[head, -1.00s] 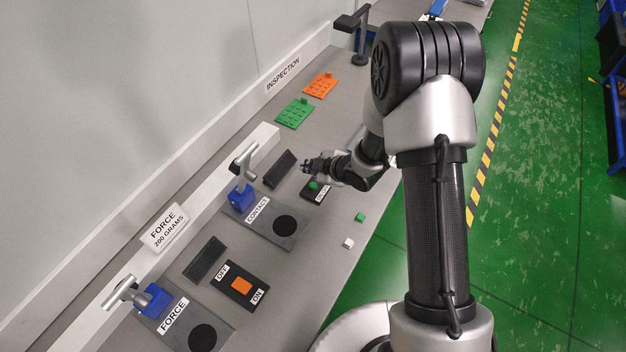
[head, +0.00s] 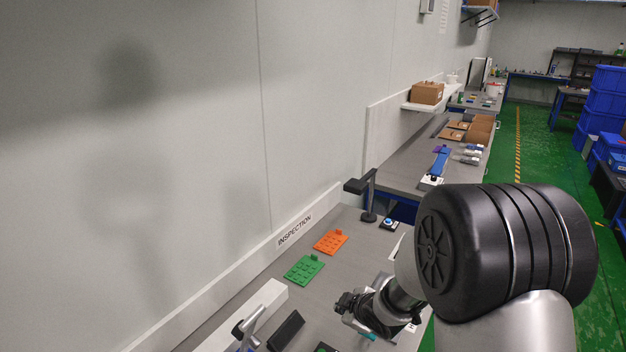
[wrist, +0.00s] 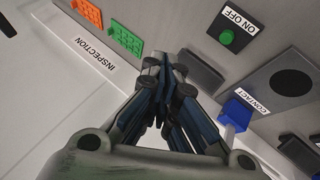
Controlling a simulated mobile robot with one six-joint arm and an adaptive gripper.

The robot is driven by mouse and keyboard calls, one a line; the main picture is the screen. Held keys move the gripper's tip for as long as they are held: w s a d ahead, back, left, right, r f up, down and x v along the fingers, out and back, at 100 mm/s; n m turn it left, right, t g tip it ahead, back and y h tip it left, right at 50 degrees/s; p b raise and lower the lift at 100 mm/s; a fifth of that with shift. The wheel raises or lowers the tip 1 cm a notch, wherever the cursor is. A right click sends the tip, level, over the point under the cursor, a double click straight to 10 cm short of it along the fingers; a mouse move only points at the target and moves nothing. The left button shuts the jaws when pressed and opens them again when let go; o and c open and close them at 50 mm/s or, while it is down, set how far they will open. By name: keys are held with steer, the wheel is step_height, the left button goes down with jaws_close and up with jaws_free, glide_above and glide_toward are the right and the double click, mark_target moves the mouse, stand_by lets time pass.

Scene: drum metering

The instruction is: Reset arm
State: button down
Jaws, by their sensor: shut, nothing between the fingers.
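My gripper (head: 343,306) is above the grey bench at the lower middle of the head view, to the right of the black block and nearer than the green tray. In the wrist view my gripper (wrist: 165,108) has its fingers together with nothing between them. It touches nothing that I can see. My arm fills the lower right of the head view and hides part of the bench.
The green tray (head: 304,270) and orange tray (head: 331,242) lie by the INSPECTION label (head: 295,231). A black stand (head: 368,196) is behind them. The wrist view shows a green button (wrist: 227,37) by an ON OFF label and the CONTACT plate (wrist: 285,85).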

steer(key=s+d+r+m+h+b, duration=0.35)
steer(key=s+d+r+m, duration=0.4)
steer(key=s+r, duration=0.5)
steer(key=s+r+m+g, duration=0.1)
steer(key=s+m, duration=0.1)
steer(key=s, duration=0.8)
steer(key=s+a+m+g+b, duration=0.1)
steer(key=s+m+g, duration=0.1)
steer(key=s, duration=0.8)
steer(key=shift+a+r+m+y+b, duration=0.35)
steer(key=shift+m+y, duration=0.1)
steer(key=shift+m, duration=0.4)
steer(key=shift+s, duration=0.1)
